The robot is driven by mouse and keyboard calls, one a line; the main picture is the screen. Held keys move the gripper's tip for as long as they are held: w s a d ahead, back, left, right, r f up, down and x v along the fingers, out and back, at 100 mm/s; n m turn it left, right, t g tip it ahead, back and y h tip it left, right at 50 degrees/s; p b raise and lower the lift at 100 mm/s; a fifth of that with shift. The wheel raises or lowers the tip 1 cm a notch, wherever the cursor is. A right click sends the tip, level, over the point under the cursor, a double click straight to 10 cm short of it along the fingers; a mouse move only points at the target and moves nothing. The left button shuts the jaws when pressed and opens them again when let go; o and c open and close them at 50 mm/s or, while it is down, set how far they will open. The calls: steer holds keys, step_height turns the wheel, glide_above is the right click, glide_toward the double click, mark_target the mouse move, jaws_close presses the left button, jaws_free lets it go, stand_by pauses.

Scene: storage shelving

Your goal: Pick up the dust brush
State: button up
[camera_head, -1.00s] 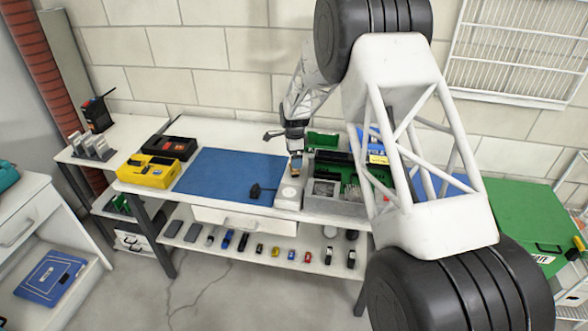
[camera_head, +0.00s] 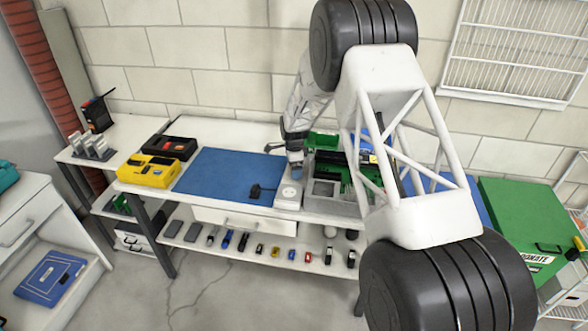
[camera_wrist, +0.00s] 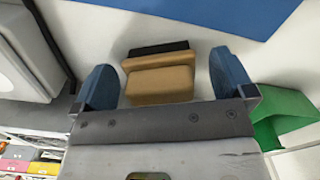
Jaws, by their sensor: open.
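The dust brush appears to be the tan block with a black strip (camera_wrist: 160,82) in the wrist view, lying on a pale surface. My gripper (camera_wrist: 165,78) is open, with one blue finger on each side of the block. Gaps show between the block and both fingers, wider on the right. In the head view my gripper (camera_head: 295,160) is low over the workbench, near the right edge of the blue mat, and hides the brush.
The blue mat (camera_head: 228,172) lies left of my gripper. Green and grey bins (camera_head: 325,190) stand close on the right. A yellow case (camera_head: 148,170) is farther left. Small items line the lower shelf.

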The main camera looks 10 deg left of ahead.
steer(key=c, duration=1.1)
steer(key=shift+r, duration=0.15)
steer(key=shift+r, duration=4.9)
